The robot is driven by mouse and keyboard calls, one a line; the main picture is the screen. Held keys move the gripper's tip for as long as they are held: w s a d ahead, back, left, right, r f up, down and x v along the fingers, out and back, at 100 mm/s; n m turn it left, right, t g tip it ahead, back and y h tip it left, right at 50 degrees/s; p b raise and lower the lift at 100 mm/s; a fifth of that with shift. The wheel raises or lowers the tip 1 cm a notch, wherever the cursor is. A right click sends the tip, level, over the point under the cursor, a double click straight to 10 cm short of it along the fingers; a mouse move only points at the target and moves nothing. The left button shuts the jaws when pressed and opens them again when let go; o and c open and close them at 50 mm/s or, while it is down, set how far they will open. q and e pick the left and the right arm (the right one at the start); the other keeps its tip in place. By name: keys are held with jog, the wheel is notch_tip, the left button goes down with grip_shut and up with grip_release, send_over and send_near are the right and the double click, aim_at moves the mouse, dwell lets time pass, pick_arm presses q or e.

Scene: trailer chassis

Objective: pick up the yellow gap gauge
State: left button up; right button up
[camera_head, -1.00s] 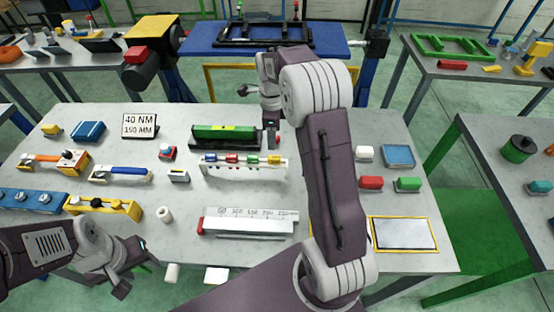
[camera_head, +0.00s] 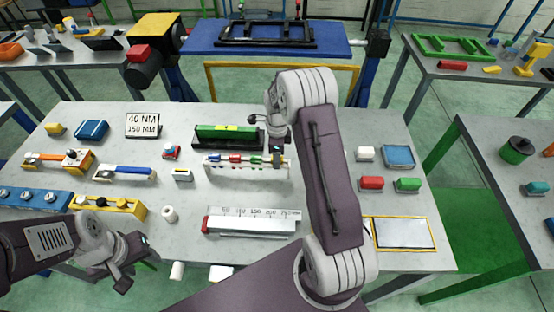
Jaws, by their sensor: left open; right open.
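A white rack (camera_head: 238,172) near the middle of the table holds a row of small coloured gauges, including a red one (camera_head: 235,160). My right gripper (camera_head: 277,156) is open at the right end of this rack, pointing down. The yellow gap gauge stood at that end a second ago; now my gripper covers most or all of it. I cannot tell whether the fingers are around it or touching it. My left gripper (camera_head: 138,265) is open and empty at the front left table edge.
A green level (camera_head: 222,132) in a dark holder stands just behind the rack. A silver ruler block (camera_head: 250,224) lies in front. A sign (camera_head: 143,124) stands at back left.

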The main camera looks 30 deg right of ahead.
grip_shut()
